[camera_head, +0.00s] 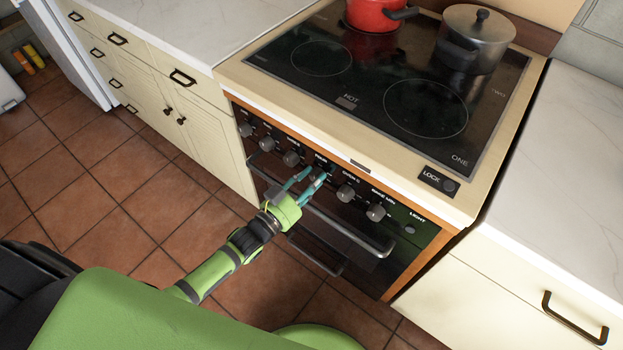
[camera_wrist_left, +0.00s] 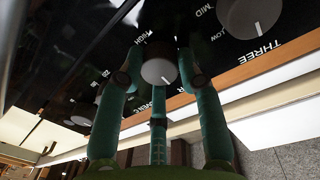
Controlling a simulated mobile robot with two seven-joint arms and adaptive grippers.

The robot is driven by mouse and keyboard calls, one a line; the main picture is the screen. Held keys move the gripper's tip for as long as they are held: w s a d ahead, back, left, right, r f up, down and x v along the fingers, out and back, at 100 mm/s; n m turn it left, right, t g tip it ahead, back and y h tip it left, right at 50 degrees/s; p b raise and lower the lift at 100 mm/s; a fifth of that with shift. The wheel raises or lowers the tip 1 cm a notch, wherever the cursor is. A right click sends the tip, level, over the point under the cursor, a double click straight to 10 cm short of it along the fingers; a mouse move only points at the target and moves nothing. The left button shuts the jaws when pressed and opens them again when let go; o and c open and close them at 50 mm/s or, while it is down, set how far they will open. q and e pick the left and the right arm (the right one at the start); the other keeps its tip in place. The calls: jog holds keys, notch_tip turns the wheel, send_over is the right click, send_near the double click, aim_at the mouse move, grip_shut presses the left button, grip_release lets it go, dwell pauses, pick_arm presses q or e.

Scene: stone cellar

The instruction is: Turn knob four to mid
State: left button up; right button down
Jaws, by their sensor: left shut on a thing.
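The stove's front panel carries a row of round grey knobs. My left gripper (camera_head: 318,178) reaches the panel below the label that seems to read FOUR. In the left wrist view, knob four (camera_wrist_left: 158,66) sits between the teal fingers of my left gripper (camera_wrist_left: 160,70), which is shut on it. A pale pointer line shows on the knob's face, toward its lower right. The word HIGH is readable above it; its other position marks are mostly hidden by the fingers. My right gripper is not in view.
Knob three (camera_wrist_left: 252,16) is beside it, marked LOW and MID. Two more knobs, the nearer one (camera_head: 345,193), stand right of my gripper. An oven handle (camera_head: 350,232) runs below. A red pot (camera_head: 372,14) and a steel pot (camera_head: 476,42) stand on the hob (camera_head: 370,85).

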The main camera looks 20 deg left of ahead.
pick_arm(q)
jog(key=shift+w+r+m, duration=0.1)
jog(key=shift+r+m, duration=0.2)
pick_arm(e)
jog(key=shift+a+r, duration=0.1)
pick_arm(q)
jog(key=shift+d+r+m, duration=0.1)
jog(key=shift+m, duration=0.7)
jog(key=m, duration=0.3)
jog(key=shift+p, duration=0.35)
jog(key=m, duration=0.4)
jog(key=shift+d, duration=0.15)
jog(key=m+b, duration=0.1)
jog(key=m, duration=0.3)
jog(key=m+y+b, duration=0.1)
jog(key=m+b, duration=0.1)
jog(key=m, duration=0.3)
jog(key=f+m+b, duration=0.1)
jog(key=m+b, duration=0.1)
jog(key=m, duration=0.2)
jog(key=shift+s+d+m, duration=0.15)
jog(key=shift+s+m, duration=0.1)
jog(key=shift+m, duration=0.05)
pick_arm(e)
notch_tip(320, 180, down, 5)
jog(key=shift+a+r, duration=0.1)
pick_arm(q)
jog(key=shift+b, duration=0.3)
